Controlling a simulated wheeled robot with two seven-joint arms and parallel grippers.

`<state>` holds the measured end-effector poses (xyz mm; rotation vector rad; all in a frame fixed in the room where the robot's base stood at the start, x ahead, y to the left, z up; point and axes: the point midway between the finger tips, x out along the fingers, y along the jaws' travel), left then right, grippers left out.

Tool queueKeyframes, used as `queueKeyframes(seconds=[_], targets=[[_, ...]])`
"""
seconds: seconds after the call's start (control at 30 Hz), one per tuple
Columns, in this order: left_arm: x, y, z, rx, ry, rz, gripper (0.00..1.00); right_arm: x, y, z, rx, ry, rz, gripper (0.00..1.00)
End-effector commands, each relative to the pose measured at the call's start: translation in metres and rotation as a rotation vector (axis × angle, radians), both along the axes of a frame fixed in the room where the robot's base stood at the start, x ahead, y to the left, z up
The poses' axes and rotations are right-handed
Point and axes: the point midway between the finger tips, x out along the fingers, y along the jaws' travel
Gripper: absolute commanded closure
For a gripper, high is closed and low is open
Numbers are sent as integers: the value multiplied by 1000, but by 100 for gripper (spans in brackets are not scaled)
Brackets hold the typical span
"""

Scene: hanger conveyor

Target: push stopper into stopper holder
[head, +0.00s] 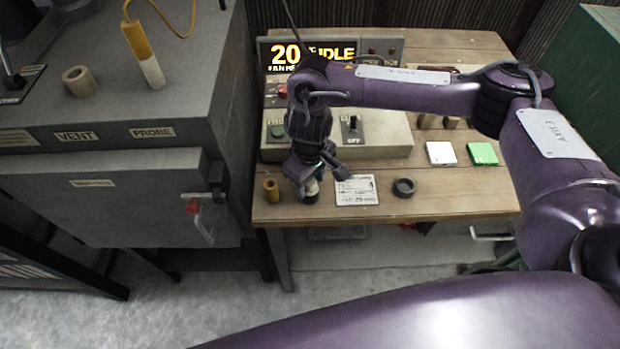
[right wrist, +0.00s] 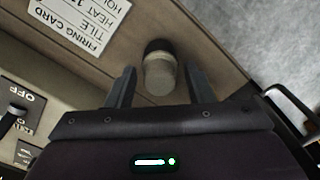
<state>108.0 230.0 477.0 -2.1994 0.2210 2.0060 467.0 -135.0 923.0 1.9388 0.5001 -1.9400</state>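A pale, cream-coloured plug, which looks like the stopper (right wrist: 160,77), stands between the fingers of my right gripper (right wrist: 159,72) in the right wrist view. A dark round part (right wrist: 158,46) shows at its far end; I cannot tell whether this is a holder or part of the stopper. Gaps show between the plug and both fingers, so the gripper is open around it. A dark ring (head: 404,187), possibly a stopper holder, lies apart to the right. My left gripper is out of view.
A yellow-brown cylinder (head: 271,190) stands close left of the gripper. A firing card (head: 357,190) lies to its right. A control box (head: 380,135) stands behind. White (head: 441,153) and green (head: 482,153) tiles lie farther right. A grey furnace (head: 120,110) stands left.

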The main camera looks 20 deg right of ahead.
Motion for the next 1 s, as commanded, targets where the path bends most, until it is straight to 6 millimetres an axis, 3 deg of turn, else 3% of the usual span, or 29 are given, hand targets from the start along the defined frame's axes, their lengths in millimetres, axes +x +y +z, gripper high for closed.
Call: queueKeyframes(seconds=[0.33, 0.53, 0.83, 1.0], targets=[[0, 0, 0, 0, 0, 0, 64, 0, 0, 0, 0, 0, 0, 51], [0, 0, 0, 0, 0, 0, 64, 0, 0, 0, 0, 0, 0, 27], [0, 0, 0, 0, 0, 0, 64, 0, 0, 3, 0, -1, 0, 27], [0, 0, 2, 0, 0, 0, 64, 1, 0, 26, 0, -4, 2, 27]])
